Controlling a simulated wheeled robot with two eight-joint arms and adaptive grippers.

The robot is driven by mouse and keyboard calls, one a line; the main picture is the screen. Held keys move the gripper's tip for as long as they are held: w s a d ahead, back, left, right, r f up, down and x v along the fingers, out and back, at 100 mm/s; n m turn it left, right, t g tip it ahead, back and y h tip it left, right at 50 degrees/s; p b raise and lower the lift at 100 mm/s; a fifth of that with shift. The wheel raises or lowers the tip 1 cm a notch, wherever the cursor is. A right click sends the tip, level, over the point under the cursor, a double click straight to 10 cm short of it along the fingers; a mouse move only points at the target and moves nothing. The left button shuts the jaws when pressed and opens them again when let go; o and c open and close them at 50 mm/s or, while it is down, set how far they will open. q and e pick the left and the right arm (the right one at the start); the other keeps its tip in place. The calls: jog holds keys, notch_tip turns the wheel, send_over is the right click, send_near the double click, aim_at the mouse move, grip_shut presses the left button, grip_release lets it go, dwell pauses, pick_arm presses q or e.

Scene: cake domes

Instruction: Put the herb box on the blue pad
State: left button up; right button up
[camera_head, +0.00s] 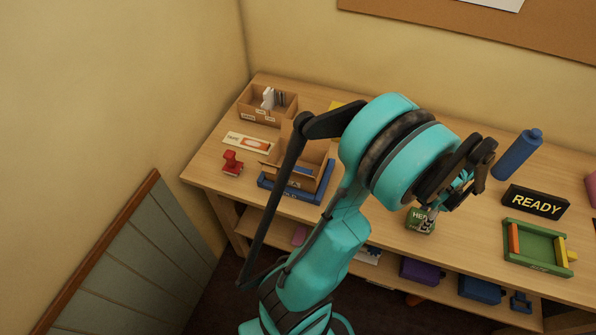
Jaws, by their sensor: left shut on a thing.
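The herb box (418,222) is a small green box with a pale label starting "HE", near the table's front edge in the head view. My left gripper (432,213) is shut on it from above, and the fingers hide part of the box. I cannot tell whether the box touches the table. A flat blue piece (319,194), which looks like the blue pad, lies left of my left arm. An open cardboard box (291,177) stands on it and covers much of it. My right gripper is not in view.
A red stamp (232,163), a card (248,142) and a divided cardboard box (267,115) stand at the left. A blue bottle (517,155), a READY sign (536,202) and a green tray (537,262) stand at the right. My arm hides the table's middle.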

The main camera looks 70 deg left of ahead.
pick_arm(q)
notch_tip(320, 180, up, 12)
jog(key=p, duration=0.8)
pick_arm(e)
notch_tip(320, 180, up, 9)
pick_arm(q)
jog(key=shift+a, duration=0.1)
